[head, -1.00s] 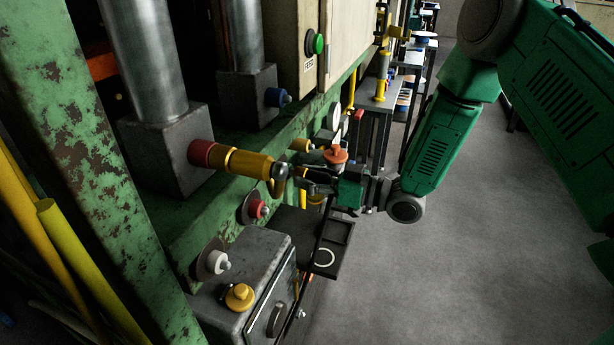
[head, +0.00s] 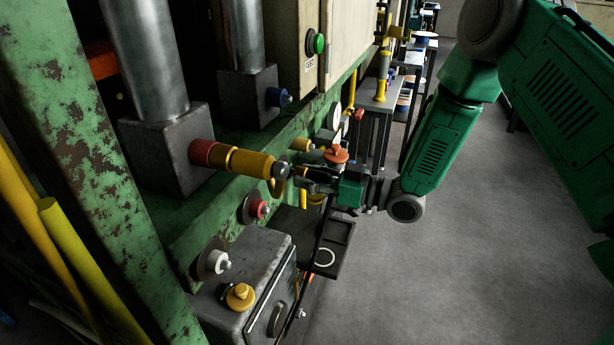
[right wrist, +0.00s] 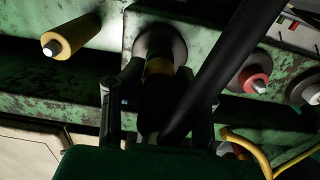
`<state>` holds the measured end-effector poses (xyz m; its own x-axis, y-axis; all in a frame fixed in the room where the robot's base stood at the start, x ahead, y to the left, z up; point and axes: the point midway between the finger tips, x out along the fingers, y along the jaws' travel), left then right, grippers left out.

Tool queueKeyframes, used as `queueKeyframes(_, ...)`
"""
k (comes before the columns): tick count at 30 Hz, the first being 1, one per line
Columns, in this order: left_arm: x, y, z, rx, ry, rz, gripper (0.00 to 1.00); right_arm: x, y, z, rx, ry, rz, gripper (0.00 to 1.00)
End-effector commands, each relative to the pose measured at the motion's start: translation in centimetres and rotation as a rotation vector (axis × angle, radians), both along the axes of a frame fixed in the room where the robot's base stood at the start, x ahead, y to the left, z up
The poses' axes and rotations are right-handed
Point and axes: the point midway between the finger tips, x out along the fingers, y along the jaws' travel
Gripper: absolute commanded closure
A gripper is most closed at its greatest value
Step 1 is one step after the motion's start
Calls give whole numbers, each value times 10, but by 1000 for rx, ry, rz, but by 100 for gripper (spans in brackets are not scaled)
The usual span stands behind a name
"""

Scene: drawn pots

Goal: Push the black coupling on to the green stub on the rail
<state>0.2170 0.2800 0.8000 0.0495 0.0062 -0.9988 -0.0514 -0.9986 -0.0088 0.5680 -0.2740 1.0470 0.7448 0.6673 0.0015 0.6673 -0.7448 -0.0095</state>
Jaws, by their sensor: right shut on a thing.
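My right gripper (head: 308,180) is at the green rail, beyond the big red and yellow fitting. In the right wrist view its two dark fingers (right wrist: 158,108) are shut on the black coupling (right wrist: 152,98), which is in deep shadow. A yellow band (right wrist: 158,66) shows at the coupling's far end, in front of a round grey plate (right wrist: 160,42) on the rail (right wrist: 105,58). I cannot tell how far the coupling is on. My left gripper is not in view.
A thick black hose (right wrist: 225,70) crosses the right wrist view. A yellow stub (head: 301,145) is on one side; a red stub (head: 262,209) and white stub (head: 218,262) are on the other. The red and yellow fitting (head: 240,162) juts out nearby. Open floor lies right.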

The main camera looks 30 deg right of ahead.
Motion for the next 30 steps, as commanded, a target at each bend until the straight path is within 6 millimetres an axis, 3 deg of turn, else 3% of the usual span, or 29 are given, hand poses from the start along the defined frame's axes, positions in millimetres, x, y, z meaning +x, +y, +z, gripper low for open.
queueKeyframes(11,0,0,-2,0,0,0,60,6,5,0,0,-1,1,100)
queueKeyframes(12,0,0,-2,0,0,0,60,6,5,0,-1,-1,1,68)
queueKeyframes(14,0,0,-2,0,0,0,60,6,5,0,-1,-1,1,47)
queueKeyframes(25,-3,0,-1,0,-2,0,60,4,3,0,-1,1,-1,47)
queueKeyframes(30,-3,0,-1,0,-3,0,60,-12,-13,0,0,1,-3,47)
